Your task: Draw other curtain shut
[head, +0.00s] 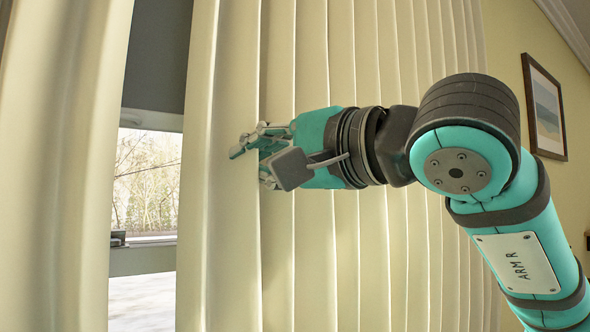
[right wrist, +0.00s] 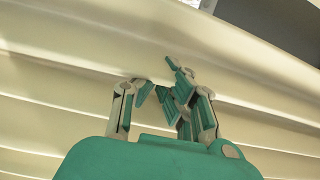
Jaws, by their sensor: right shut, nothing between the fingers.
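A cream pleated curtain (head: 345,250) hangs across the middle and right of the head view. Its left edge borders a gap over the window. A second cream curtain (head: 60,160) hangs at the far left. My right gripper (head: 258,153) is at the right curtain's pleats, a little right of that edge. It is shut with nothing between its fingers. In the right wrist view the gripper (right wrist: 168,92) lies against or just in front of the curtain folds (right wrist: 60,75); I cannot tell if it touches. My left gripper is not in view.
The window (head: 147,185) shows between the curtains, with bare branches outside and a dark panel (head: 160,55) above. A framed picture (head: 544,108) hangs on the yellow wall at the right. The gap between the curtains is free of obstacles.

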